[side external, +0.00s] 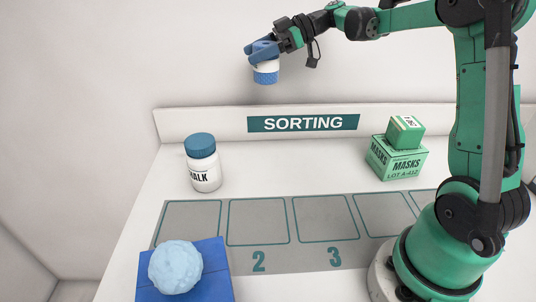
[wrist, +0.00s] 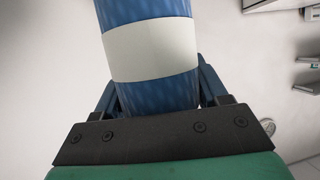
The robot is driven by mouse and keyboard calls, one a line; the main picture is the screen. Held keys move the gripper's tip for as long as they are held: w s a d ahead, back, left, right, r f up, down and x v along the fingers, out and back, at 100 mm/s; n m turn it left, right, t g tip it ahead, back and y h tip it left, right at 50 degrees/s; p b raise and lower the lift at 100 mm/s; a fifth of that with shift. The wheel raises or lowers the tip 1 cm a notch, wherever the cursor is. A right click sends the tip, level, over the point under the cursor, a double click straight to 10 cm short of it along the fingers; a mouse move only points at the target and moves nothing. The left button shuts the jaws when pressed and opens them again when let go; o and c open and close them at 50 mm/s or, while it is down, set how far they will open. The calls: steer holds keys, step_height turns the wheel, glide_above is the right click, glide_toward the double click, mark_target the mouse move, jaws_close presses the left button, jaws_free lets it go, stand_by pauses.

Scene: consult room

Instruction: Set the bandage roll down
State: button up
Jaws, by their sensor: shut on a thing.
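My gripper (side external: 262,52) is shut on the bandage roll (side external: 266,71), a blue cylinder with a white band. It holds the roll high in the air, above the back of the table and above the sorting sign. In the wrist view the bandage roll (wrist: 152,50) fills the upper middle, between the blue fingers of my gripper (wrist: 160,90). The roll's far end is cut off by the top of that view. In the side view the fingers hide part of the roll's top.
A white chalk jar (side external: 203,168) with a blue lid stands at the back left. Two green mask boxes (side external: 397,157) are stacked at the back right. A light-blue ball (side external: 175,267) rests on a blue block (side external: 215,285) in front. The grey mat (side external: 300,262) has empty outlined squares.

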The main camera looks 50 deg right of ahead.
step_height(320, 180, down, 20)
steer(key=shift+d+r, duration=0.1)
steer(key=shift+d, duration=0.05)
stand_by(0.4)
steer(key=o, duration=1.2)
steer(key=shift+o, duration=0.2)
